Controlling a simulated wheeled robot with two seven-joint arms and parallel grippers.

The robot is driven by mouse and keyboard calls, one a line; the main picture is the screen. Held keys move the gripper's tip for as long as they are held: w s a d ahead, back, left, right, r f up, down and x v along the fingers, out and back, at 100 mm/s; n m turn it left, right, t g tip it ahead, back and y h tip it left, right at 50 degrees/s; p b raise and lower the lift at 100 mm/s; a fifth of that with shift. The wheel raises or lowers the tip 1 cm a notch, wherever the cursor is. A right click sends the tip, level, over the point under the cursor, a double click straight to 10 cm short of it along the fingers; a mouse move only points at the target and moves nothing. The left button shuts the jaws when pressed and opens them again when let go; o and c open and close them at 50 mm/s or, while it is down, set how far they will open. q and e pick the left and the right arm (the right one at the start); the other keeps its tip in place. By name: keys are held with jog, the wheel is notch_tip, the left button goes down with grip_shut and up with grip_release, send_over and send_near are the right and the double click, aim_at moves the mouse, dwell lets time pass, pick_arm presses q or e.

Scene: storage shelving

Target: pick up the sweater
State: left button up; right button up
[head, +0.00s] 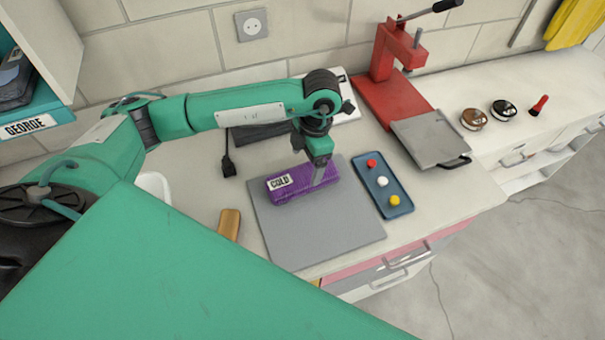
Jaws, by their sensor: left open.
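The folded purple sweater (291,192) lies on a flat grey board (320,235) on the counter. A white label reading "COLD" (280,182) is on its left part. My left gripper (318,180) points down at the right part of the sweater, with its fingertips at or just above the cloth. It is open; I cannot tell whether the fingers touch the sweater or straddle it. My right gripper is not in view.
A blue tray (367,182) with red, white and yellow knobs lies right of the board. A red press (388,75) with a grey plate (430,140) stands behind. A wooden-coloured block (229,224) is at the left. Small round tins (474,119) sit at the right.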

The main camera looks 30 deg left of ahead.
aim_at(303, 174)
pick_arm(q)
jog(key=shift+f, duration=0.65)
jog(key=shift+a+f+p, duration=0.1)
jog(key=shift+f+p, duration=0.2)
jog(key=shift+p, duration=0.1)
jog(key=f+p, duration=0.1)
jog(key=f, duration=0.2)
jog(key=shift+s+a+f+p, duration=0.15)
jog(key=shift+s+p, duration=0.2)
jog(key=shift+p, duration=0.05)
jog(key=shift+f, duration=0.6)
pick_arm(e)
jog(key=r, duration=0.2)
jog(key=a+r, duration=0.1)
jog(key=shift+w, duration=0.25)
pick_arm(q)
jog(key=shift+c, duration=1)
jog(key=c, duration=1)
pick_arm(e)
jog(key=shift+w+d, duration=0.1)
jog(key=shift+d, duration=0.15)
